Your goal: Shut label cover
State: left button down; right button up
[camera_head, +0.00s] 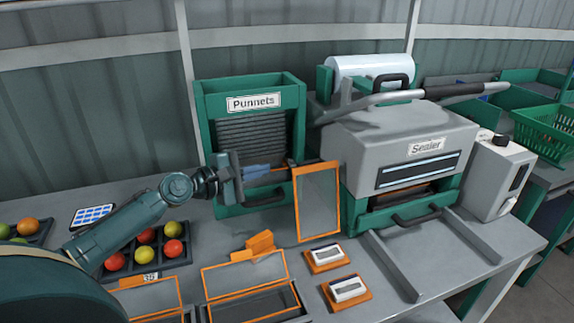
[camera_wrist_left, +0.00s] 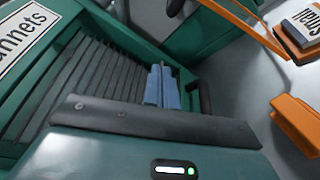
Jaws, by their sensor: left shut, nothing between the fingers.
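The orange-framed clear panel (camera_head: 317,202) stands upright and open between the punnet dispenser and the sealer; it looks like the label cover. Part of its orange frame shows in the left wrist view (camera_wrist_left: 243,22). My left gripper (camera_head: 262,171) is shut and empty, in front of the green Punnets dispenser and a little left of the panel, apart from it. Its blue fingers (camera_wrist_left: 161,88) show in the left wrist view over the dispenser's slatted front. My right gripper is in neither view.
The green Punnets dispenser (camera_head: 205,110) stands behind my gripper. The grey Sealer (camera_head: 350,140) is at right. Orange-framed bins (camera_head: 243,262) and two orange-based blocks (camera_head: 325,268) lie in front. A tomato tray (camera_head: 183,260) is at left.

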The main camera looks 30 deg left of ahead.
pick_arm(q)
jog(key=w+d+p, duration=0.3)
jog(key=d+p, duration=0.1)
jog(key=d, duration=0.1)
jog(key=shift+w+d+r, duration=0.2)
jog(key=shift+d+r, duration=0.05)
jog(key=shift+r, duration=0.15)
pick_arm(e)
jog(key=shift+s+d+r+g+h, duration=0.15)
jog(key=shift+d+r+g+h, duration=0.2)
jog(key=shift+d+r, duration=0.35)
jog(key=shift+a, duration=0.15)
pick_arm(q)
jog(key=shift+d, duration=0.1)
